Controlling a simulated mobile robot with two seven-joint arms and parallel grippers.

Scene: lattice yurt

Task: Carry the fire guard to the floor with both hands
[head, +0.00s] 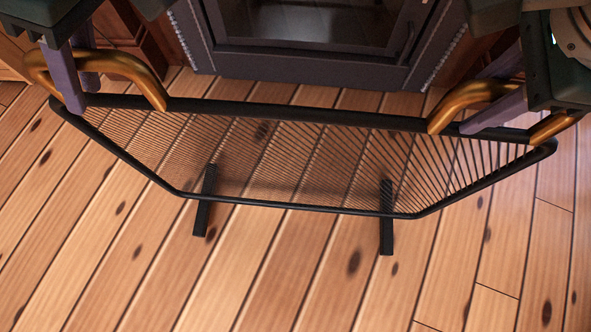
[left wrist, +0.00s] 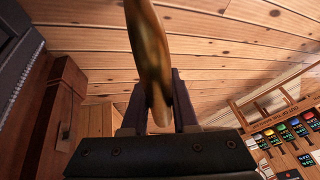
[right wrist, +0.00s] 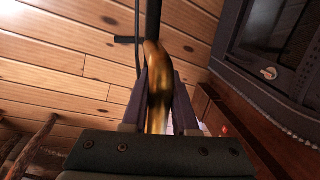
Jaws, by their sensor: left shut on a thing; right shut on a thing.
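The fire guard (head: 290,208) is a black wire-mesh panel with a dark frame, two dark feet and a brass handle at each end. In the head view it spans the middle, in front of the stove; whether its feet touch the floor (head: 300,280) I cannot tell. My left gripper (head: 75,95) is shut on the left brass handle (head: 122,64); the handle also shows between its fingers in the left wrist view (left wrist: 150,60). My right gripper (head: 490,112) is shut on the right brass handle (head: 455,105), which also shows in the right wrist view (right wrist: 157,85).
A dark stove (head: 310,35) with a glass door stands just behind the guard. A reddish wooden cabinet (head: 125,40) is beside it at the left. A rack with coloured labels (left wrist: 285,135) shows in the left wrist view. The plank floor in front is clear.

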